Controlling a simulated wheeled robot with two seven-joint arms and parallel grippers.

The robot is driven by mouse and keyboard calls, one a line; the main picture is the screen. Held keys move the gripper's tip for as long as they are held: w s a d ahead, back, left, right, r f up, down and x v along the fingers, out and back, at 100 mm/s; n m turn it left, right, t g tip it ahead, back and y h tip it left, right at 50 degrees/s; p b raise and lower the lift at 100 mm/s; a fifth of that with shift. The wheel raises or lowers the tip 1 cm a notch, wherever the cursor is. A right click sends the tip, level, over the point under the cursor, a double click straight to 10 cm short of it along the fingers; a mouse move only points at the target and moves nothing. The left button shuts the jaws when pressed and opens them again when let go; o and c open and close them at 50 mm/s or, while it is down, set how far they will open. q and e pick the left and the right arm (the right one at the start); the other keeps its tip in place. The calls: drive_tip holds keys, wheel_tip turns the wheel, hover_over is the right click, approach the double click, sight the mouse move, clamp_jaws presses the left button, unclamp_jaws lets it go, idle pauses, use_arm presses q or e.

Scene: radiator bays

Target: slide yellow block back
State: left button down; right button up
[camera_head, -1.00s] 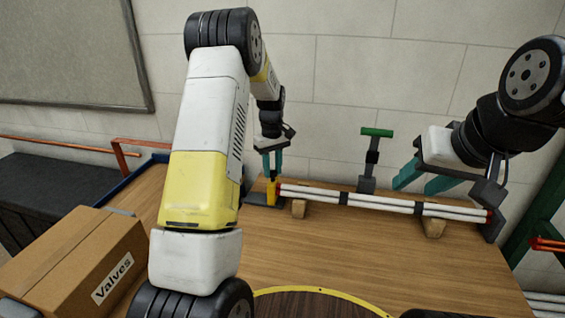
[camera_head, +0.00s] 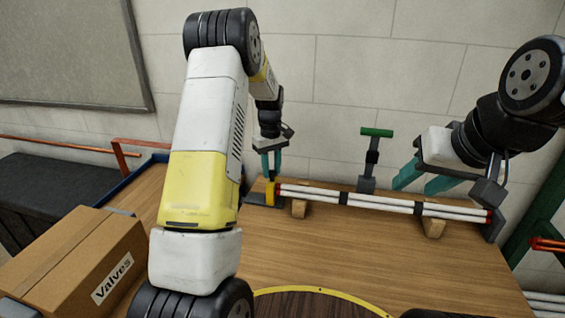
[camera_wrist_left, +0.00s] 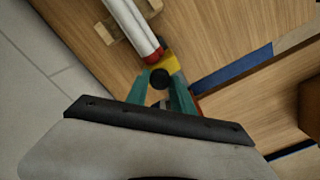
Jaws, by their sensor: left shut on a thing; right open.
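The yellow block (camera_head: 270,192) sits in a dark bracket at the left end of the bundle of white tubes (camera_head: 380,202). It also shows in the left wrist view (camera_wrist_left: 173,63), close to the tubes' red end. A round black knob (camera_wrist_left: 160,77) sits at the block, between the fingers. My left gripper (camera_head: 271,176) points down with its teal fingers shut at the knob of the yellow block; the fingers partly hide the contact. My right gripper (camera_head: 414,187) is open and empty, above the right part of the tubes.
A green-handled tool (camera_head: 374,150) stands upright behind the tubes. Wooden blocks (camera_head: 434,229) support the tubes on the wooden table (camera_head: 360,260). A cardboard box marked Valves (camera_head: 75,255) stands at the front left. The table's middle is clear.

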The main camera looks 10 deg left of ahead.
use_arm(q)
drive_tip(key=a, duration=0.8)
drive_tip(key=shift+w+a, duration=0.2)
drive_tip(key=shift+a, duration=0.2)
drive_tip(key=c, duration=1.1)
unclamp_jaws()
drive_tip(key=shift+a, duration=0.15)
wheel_tip(320, 180, up, 8)
drive_tip(key=shift+f, duration=0.1)
